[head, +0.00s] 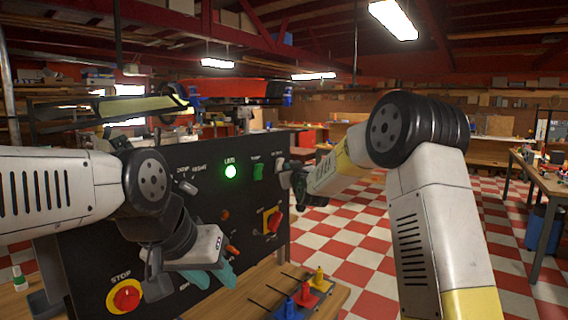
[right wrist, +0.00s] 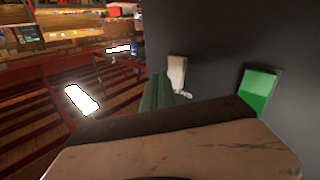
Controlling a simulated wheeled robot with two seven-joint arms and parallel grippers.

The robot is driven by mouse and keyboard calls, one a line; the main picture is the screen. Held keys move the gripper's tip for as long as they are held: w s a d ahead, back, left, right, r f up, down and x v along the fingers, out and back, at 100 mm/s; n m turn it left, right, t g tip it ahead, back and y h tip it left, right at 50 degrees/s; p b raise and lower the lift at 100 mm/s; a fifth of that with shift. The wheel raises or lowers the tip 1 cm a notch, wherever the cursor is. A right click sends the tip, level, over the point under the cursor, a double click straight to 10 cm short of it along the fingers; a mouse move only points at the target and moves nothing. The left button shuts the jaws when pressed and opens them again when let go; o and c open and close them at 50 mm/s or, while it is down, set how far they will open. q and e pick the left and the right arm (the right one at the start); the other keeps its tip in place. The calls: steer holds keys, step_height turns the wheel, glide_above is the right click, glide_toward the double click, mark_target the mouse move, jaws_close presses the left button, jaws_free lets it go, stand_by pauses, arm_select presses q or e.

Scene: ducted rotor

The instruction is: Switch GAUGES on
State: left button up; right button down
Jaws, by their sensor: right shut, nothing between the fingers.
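The black control panel (head: 150,250) stands in front of me with several labelled controls. A green rocker switch (head: 258,171) sits right of a lit green lamp (head: 230,172); it also shows in the right wrist view (right wrist: 258,92). A pale switch (right wrist: 177,72) sits beside it, near the panel's right edge. The labels are too small to read surely, so I cannot tell which is GAUGES. My right gripper (head: 296,186) is shut and empty at that edge; its green fingertip (right wrist: 156,93) appears close to the pale switch, contact unclear. My left gripper (head: 212,275) hangs before the lower panel, its opening unclear.
A red STOP button (head: 127,296) on yellow is low left on the panel, and a red knob on a yellow plate (head: 272,220) is lower right. Red, blue and yellow pieces (head: 306,294) stand on the wooden bench below. Checkered floor lies open to the right.

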steer(key=shift+a, duration=0.1)
stand_by(0.7)
steer(key=shift+w+a+r, duration=0.2)
steer(key=shift+a, duration=0.05)
steer(key=shift+w+a+r, duration=0.2)
steer(key=shift+w+a, duration=0.05)
steer(key=shift+a, duration=0.1)
stand_by(0.9)
steer(key=shift+d, duration=0.1)
steer(key=shift+s+d+f, duration=0.4)
steer(key=shift+s+d, duration=0.1)
steer(key=shift+d, duration=0.1)
steer(key=d, duration=0.1)
steer(key=s+d+f, duration=0.2)
steer(key=shift+s+d, duration=0.25)
steer(key=shift+d, duration=0.15)
stand_by(0.3)
